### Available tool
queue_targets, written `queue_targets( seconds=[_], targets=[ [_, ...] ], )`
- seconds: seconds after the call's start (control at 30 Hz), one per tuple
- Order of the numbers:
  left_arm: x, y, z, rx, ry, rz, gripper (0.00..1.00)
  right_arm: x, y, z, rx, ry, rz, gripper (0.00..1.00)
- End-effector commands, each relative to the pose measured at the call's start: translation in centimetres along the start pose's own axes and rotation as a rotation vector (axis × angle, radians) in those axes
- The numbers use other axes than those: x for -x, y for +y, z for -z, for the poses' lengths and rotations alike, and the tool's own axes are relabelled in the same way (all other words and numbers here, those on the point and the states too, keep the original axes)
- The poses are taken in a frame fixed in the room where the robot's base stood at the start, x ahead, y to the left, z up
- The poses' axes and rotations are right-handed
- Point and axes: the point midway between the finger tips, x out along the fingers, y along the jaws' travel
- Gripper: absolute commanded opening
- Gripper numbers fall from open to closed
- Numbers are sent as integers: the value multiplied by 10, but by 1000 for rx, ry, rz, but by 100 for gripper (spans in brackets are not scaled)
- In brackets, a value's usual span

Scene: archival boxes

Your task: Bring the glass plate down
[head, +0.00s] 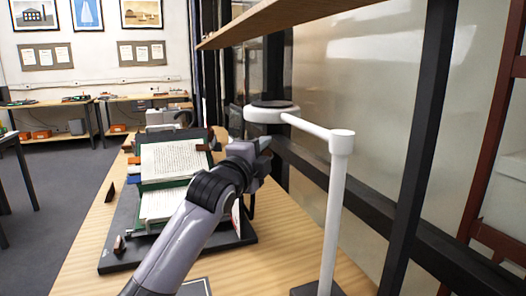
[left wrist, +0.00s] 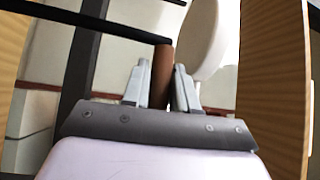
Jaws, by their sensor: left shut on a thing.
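My left gripper (head: 262,146) is beside the upper right of the open book (head: 172,160), below the round lamp head. In the left wrist view my left gripper (left wrist: 161,88) is shut on a brown handle (left wrist: 162,68), which meets a dark bar (left wrist: 90,22). The dark bar looks like the glass plate's frame edge; the clear pane itself is hard to make out. The book has a green cover and printed pages, and rests on a dark cradle (head: 118,262). My left arm hides the cradle's right part. My right gripper is out of view.
A white lamp stand (head: 337,210) with a round head (head: 271,112) rises close to the right of my left arm. A wooden shelf (head: 285,20) hangs above. Small brown wedges (head: 119,245) stand at the cradle's left. Wooden table (head: 85,270) shows bare at the front left.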

Motion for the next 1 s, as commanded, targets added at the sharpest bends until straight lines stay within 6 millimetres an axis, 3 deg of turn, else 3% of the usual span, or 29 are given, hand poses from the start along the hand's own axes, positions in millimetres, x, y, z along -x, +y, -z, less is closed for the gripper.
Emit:
queue_targets(
  seconds=[0.27, 0.5, 0.8, 1.0],
  targets=[
    [13, 0, -14, 64, -1, 66, 0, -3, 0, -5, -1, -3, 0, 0],
    [37, -3, -38, 175, -2, 178, 0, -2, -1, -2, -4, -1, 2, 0],
    [65, 3, -66, 168, -2, 170, 0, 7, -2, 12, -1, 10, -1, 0],
    [76, 10, -78, 168, -3, 170, 0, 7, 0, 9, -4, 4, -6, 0]
  ],
)
